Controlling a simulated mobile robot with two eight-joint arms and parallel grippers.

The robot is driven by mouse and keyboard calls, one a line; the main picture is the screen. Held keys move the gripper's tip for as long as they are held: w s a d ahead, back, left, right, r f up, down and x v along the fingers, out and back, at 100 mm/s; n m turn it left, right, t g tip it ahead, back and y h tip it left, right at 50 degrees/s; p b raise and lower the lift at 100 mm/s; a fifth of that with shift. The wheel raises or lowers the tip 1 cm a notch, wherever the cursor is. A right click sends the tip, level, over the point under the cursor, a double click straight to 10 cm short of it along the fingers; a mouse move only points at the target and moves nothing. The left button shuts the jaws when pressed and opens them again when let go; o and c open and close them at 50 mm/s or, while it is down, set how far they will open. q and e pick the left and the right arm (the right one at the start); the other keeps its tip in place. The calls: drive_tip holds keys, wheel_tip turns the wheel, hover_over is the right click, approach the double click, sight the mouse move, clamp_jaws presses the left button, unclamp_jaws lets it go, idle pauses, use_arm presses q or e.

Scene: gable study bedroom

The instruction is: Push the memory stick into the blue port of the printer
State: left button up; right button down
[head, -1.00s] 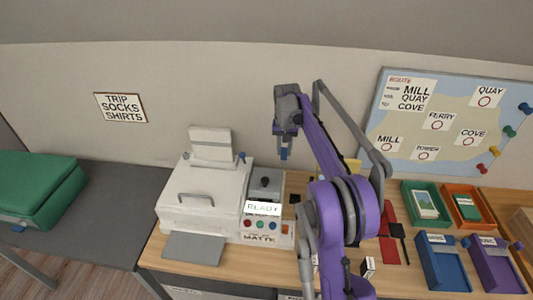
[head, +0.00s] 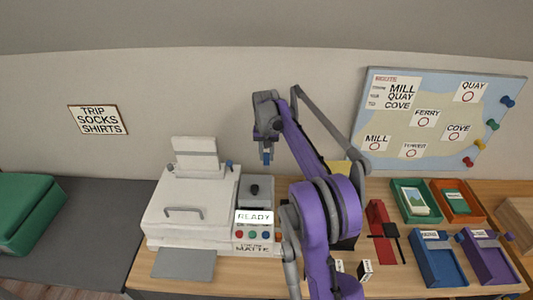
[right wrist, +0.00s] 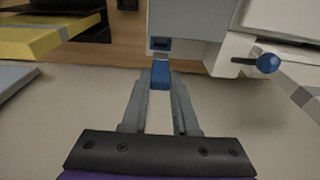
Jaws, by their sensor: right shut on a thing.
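The white printer (head: 190,205) stands on the desk, its screen reading READY. My right gripper (head: 266,150) is behind the printer's right part and is shut on the blue memory stick (head: 266,159). In the right wrist view, the stick (right wrist: 160,76) sticks out between the two fingertips (right wrist: 161,88). The blue port (right wrist: 160,43) shows on the printer's grey face just beyond the stick, roughly in line with it. A gap shows between stick and port. The port is hidden in the head view. My left gripper is not in view.
A blue-knobbed lever (right wrist: 267,63) juts from the printer right of the port. A yellow object (right wrist: 35,38) lies to the left in the wrist view. Trays, including a blue one (head: 440,280), stand at the desk's right. The wall is behind my gripper.

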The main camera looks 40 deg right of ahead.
sight(266, 165)
drive_tip(key=shift+s+f+b, duration=0.1)
drive_tip(key=shift+f+b, duration=0.25)
drive_tip(key=shift+f, duration=0.6)
drive_tip(key=shift+f+b, duration=0.65)
drive_tip(key=shift+f, duration=0.8)
drive_tip(key=shift+f+b, duration=0.6)
drive_tip(key=shift+f, duration=1.05)
drive_tip(key=c, duration=0.6)
unclamp_jaws()
drive_tip(key=r, duration=0.7)
drive_tip(key=a+r, duration=0.1)
drive_tip(key=r, duration=0.2)
drive_tip(key=shift+s+r+p, duration=0.3)
drive_tip(key=shift+s+p, duration=0.1)
drive_tip(key=shift+r, duration=0.1)
